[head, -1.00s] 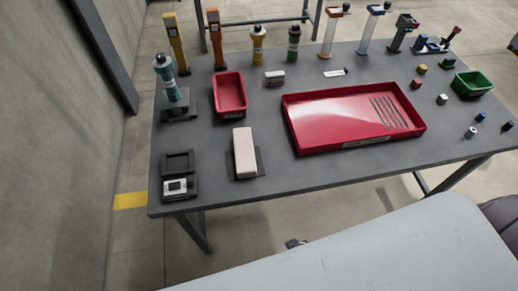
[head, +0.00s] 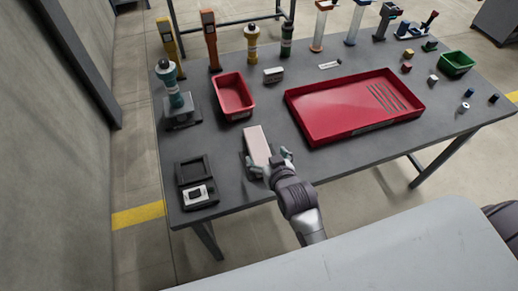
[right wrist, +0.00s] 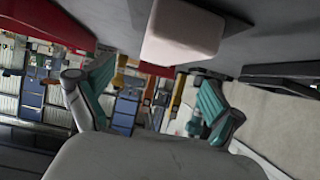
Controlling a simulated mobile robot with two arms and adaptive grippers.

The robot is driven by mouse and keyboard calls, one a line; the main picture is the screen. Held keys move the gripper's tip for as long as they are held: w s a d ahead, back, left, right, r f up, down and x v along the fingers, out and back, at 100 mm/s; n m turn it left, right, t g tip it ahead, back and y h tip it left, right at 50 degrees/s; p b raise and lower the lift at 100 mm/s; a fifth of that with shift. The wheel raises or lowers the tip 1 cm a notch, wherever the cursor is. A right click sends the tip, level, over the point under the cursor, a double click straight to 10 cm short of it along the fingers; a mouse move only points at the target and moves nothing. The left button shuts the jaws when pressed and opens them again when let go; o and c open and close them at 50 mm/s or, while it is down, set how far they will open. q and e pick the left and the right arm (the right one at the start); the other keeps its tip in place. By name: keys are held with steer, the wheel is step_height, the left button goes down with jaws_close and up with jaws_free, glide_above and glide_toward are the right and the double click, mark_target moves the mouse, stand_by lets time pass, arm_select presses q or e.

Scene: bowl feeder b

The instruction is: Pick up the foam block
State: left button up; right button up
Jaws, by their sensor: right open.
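The foam block (head: 257,143) is a pale pink, upright-looking rectangular block on a dark pad near the front left of the grey table. My right gripper (head: 270,163) is open at the near end of the block, with its near part hidden behind the gripper. In the right wrist view the block (right wrist: 182,32) is at the top centre, beyond and above the two spread teal-padded fingers (right wrist: 155,95). Nothing is between the fingers. My left gripper does not show.
A large red tray (head: 345,132) lies to the right of the block. A small red bin (head: 234,112) stands behind it. Several small parts lie at the far right.

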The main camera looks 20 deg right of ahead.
mark_target(259, 148)
steer(key=p+x, duration=0.1)
steer(key=x, duration=0.6)
steer(key=shift+a, duration=0.15)
steer(key=c, duration=1)
